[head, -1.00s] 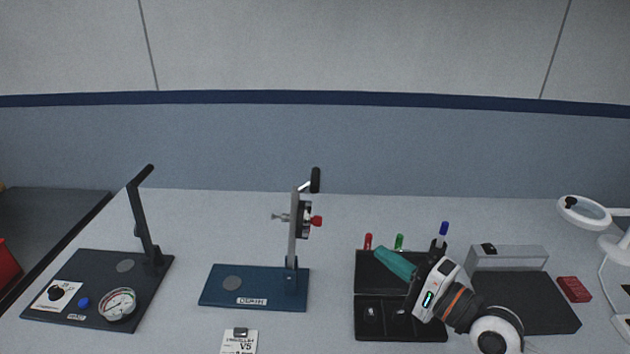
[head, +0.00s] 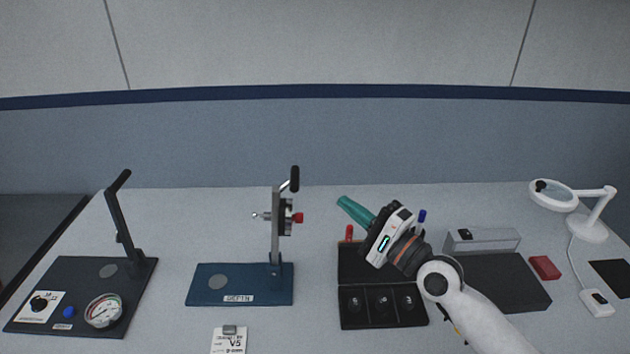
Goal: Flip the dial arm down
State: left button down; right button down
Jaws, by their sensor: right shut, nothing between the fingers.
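A blue base plate (head: 205,292) in the middle carries an upright grey arm (head: 276,240) with a black handle (head: 295,179) on top. A round gauge seen edge-on (head: 287,217), with a red knob, is mounted on this arm. At the left, a dark plate (head: 72,270) carries another arm (head: 121,225), dark and leaning back, and a white-faced dial (head: 103,311) lies on that plate. My right gripper (head: 344,202) has teal fingers, shut and empty. It appears to the right of the grey arm, apart from it, pointing up and left. My left gripper is not in view.
A black tray (head: 342,318) with coloured pens lies below my right gripper. A dark plate with a grey block (head: 482,240), a red block (head: 545,267) and a white magnifier lamp (head: 553,195) are at the right. A small V5 card (head: 229,340) lies in front.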

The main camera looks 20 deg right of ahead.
jog(key=w+a+r+p, duration=0.2)
jog(key=w+a+p, duration=0.1)
jog(key=w+a, duration=0.1)
jog(key=shift+w+a+p, duration=0.35)
jog(key=shift+w+a, duration=0.05)
jog(key=shift+a, duration=0.5)
jog(key=shift+w, duration=0.1)
